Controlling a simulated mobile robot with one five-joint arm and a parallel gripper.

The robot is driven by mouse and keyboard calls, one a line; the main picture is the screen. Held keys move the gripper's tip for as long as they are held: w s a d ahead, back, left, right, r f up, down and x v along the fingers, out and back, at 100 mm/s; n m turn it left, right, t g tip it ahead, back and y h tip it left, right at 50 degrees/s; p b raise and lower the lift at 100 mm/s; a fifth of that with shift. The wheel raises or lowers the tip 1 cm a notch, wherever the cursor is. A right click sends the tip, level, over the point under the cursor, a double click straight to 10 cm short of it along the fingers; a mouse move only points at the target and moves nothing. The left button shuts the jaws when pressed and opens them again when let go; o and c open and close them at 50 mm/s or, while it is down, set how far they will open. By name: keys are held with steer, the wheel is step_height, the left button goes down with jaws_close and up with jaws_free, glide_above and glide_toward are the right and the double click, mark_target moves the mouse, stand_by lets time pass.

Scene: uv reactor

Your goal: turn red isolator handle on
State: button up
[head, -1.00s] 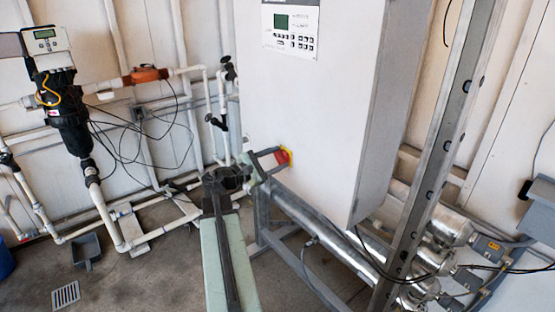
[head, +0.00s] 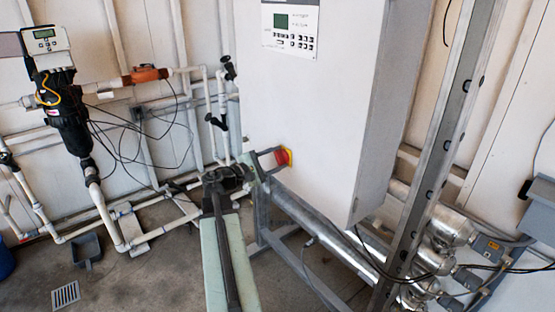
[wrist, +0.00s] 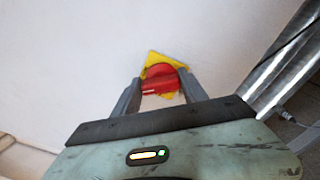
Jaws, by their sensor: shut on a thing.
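The red isolator handle (head: 282,157) sits on a yellow plate low on the front of the white cabinet (head: 310,100). In the wrist view the red handle (wrist: 160,78) lies between the two grey fingers, and the yellow plate (wrist: 152,58) shows tilted behind it. My gripper (head: 271,158) reaches the handle from the left in the head view and is shut on it. Both fingers also show in the wrist view (wrist: 158,88), one on each side of the handle. The fingers hide the sides of the handle.
A control panel (head: 290,28) is higher on the cabinet. A metal frame and pipes (head: 320,245) run below it. A steel upright (head: 440,130) stands at the right. White pipes (head: 110,215) and a black filter unit (head: 70,125) are at the left.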

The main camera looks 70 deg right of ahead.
steer(key=o, duration=1.4)
steer(key=shift+a, duration=0.1)
steer(key=shift+c, duration=0.2)
steer(key=v, duration=0.7)
steer(key=shift+w+a, duration=0.2)
steer(key=shift+a, duration=0.15)
steer(key=shift+f+m, duration=0.1)
steer(key=shift+m, duration=0.3)
steer(key=c, duration=0.8)
steer(key=shift+o, duration=0.2)
steer(key=m, duration=1.7)
steer(key=shift+w, duration=0.35)
